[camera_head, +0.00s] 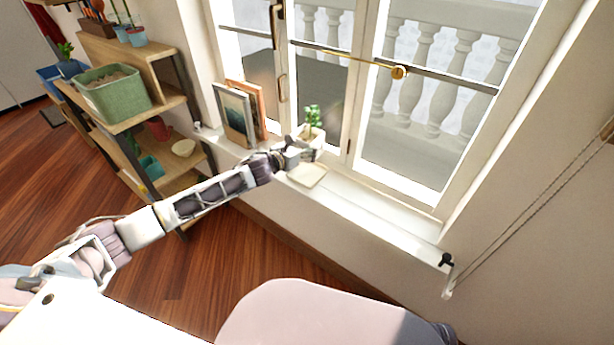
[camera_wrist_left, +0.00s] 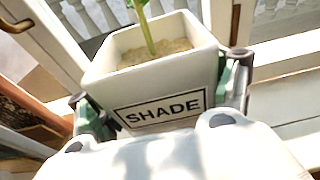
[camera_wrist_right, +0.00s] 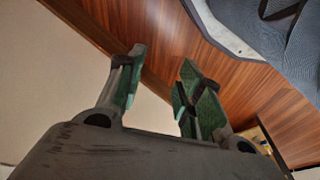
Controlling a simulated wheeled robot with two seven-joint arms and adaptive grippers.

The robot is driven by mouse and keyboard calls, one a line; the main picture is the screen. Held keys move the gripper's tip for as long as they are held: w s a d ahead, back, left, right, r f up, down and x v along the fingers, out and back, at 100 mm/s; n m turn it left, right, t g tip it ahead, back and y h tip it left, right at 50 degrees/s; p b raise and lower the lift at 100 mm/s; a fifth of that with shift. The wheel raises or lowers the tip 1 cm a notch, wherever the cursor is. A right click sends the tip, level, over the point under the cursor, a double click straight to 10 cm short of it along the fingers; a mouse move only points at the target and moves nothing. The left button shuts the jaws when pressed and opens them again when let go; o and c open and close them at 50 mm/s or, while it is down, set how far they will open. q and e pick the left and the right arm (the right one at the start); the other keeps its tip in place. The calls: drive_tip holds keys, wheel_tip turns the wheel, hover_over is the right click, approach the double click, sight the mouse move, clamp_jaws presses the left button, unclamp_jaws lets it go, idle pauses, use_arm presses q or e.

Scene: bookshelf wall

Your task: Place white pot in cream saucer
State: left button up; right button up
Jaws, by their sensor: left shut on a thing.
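The white pot (camera_head: 314,139) with a green plant is at the window sill in the head view. In the left wrist view the white pot (camera_wrist_left: 160,80) is square, holds soil and a green stem, and bears the word SHADE. My left gripper (camera_head: 298,148) is shut on it, with a finger on each side. The cream saucer (camera_head: 307,174) lies on the sill, in front of and a little below the pot in the picture. Whether the pot's base touches anything is hidden. My right gripper (camera_wrist_right: 155,95) is open and empty, its fingers apart, above the floor near a wall.
Books (camera_head: 237,112) stand on the sill left of the pot. A wooden shelf (camera_head: 165,105) with a green planter (camera_head: 112,92) and a cream bowl (camera_head: 183,148) is further left. The window (camera_head: 400,90) is close behind the pot. The sill (camera_head: 385,220) is clear to the right.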

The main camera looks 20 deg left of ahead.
use_arm(q)
drive_tip(key=shift+r, duration=0.1)
wheel_tip(320, 180, down, 5)
drive_tip(key=shift+f+b, duration=0.1)
drive_tip(key=shift+b, duration=0.85)
drive_tip(key=shift+f, duration=0.5)
use_arm(e)
drive_tip(key=shift+w+a+r, duration=0.2)
drive_tip(key=shift+r, duration=0.6)
drive_tip(key=shift+w+a+r, duration=0.15)
drive_tip(key=shift+r, duration=0.6)
use_arm(q)
drive_tip(key=shift+f, duration=0.1)
